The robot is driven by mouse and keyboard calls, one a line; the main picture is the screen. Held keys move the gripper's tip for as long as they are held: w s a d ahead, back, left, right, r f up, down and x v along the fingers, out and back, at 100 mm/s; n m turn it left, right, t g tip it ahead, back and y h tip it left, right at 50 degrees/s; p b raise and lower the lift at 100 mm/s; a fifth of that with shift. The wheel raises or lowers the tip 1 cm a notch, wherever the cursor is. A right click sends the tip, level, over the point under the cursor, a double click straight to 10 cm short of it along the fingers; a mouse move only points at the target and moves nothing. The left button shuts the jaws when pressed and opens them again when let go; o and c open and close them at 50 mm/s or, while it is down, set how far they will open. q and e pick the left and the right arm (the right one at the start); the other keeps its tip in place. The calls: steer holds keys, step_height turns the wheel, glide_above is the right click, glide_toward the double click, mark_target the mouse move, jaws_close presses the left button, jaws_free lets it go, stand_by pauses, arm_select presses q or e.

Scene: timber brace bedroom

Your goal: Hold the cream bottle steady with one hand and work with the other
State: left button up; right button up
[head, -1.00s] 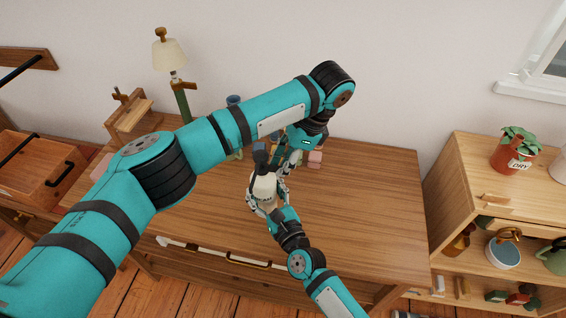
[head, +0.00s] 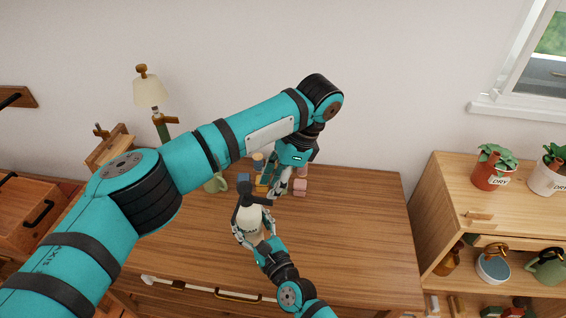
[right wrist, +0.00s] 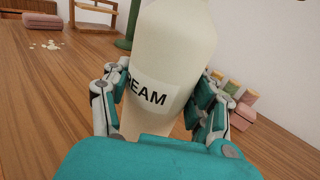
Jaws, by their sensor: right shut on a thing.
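The cream bottle (head: 250,219) is off-white with a dark top (head: 246,192) and stands over the wooden desk. In the right wrist view it fills the middle (right wrist: 170,50), with a label reading "EAM" in part. My right gripper (head: 254,232) is shut around its body, one finger on each side; its fingers also show in the right wrist view (right wrist: 158,95). The bottle's base is hidden. My left gripper (head: 279,188) points down just behind and right of the dark top. Its fingers overlap, so their opening is unclear, and I cannot tell whether they touch the top.
Pink blocks (head: 300,187) and other small blocks lie behind the left gripper. A green mug (head: 216,183) is partly hidden by my left arm. A lamp (head: 150,90) stands at the back left. A shelf with plants (head: 490,170) is at right. The desk's right side (head: 360,230) is clear.

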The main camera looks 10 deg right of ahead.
arm_select(q)
steer(key=v, duration=0.8)
steer(key=shift+d+r, duration=0.1)
arm_select(e)
steer(key=o, duration=1.5)
steer(key=shift+c, duration=0.2)
steer(key=shift+s, duration=0.15)
